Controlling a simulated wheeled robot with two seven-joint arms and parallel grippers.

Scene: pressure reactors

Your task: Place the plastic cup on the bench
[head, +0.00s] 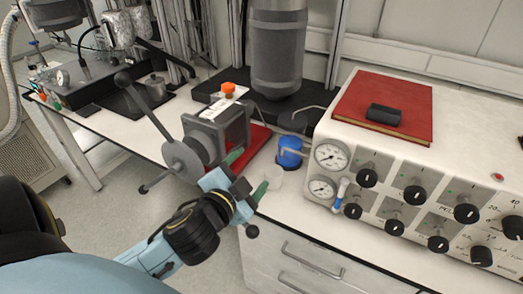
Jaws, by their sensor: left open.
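A small whitish, translucent plastic cup (273,177) stands on the white bench (290,203) near its front edge, just left of the control box. My left gripper (248,173) reaches in from the lower left with its green-tipped fingers apart. One finger is close to the near left side of the cup; I cannot tell whether it touches. The cup does not appear to be clamped. My right gripper is not in view.
A blue-capped container (289,152) stands right behind the cup. A control box (410,190) with gauges and knobs carries a red book (385,103). A grey vise-like device (215,133) with a lever stands left of the gripper. A tall metal cylinder (278,50) rises behind.

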